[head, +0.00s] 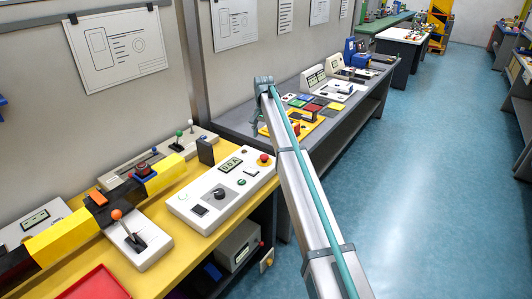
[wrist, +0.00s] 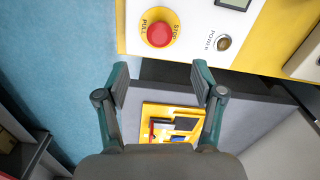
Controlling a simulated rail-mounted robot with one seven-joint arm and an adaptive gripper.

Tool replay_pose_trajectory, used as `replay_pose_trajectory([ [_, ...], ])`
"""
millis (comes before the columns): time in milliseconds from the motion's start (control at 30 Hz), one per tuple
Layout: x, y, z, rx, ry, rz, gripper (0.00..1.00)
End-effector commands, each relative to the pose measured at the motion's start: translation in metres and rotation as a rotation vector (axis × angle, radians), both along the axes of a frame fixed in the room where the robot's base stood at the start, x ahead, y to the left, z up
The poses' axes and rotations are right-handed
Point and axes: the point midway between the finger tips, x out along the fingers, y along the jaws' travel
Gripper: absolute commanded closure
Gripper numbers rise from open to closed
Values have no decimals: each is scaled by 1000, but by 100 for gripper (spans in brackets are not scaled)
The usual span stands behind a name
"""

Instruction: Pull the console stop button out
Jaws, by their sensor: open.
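The console (head: 222,190) is a white box with a small display, a black knob and buttons, standing on the yellow bench. Its red stop button (head: 264,160) sits on a yellow ring at the far right corner. In the wrist view the stop button (wrist: 159,33) is at the top centre, with STOP and PULL lettered on the ring. My gripper (wrist: 160,78) is open and empty, its two fingertips below the button in that picture and apart from it.
A power button (wrist: 224,43) is close beside the stop button. A dark upright block (head: 206,152) stands behind the console. An orange-topped lever box (head: 138,240) is to its left. A grey bench (head: 232,118) with a yellow panel (head: 300,128) lies beyond. The blue floor is clear.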

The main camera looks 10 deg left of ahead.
Motion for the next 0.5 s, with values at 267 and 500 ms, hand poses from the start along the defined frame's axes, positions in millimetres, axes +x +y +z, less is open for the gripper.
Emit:
replay_pose_trajectory([
  [267,-2,-1,-45,-1,3,0,32],
  [500,-1,-1,-80,0,1,1,32],
])
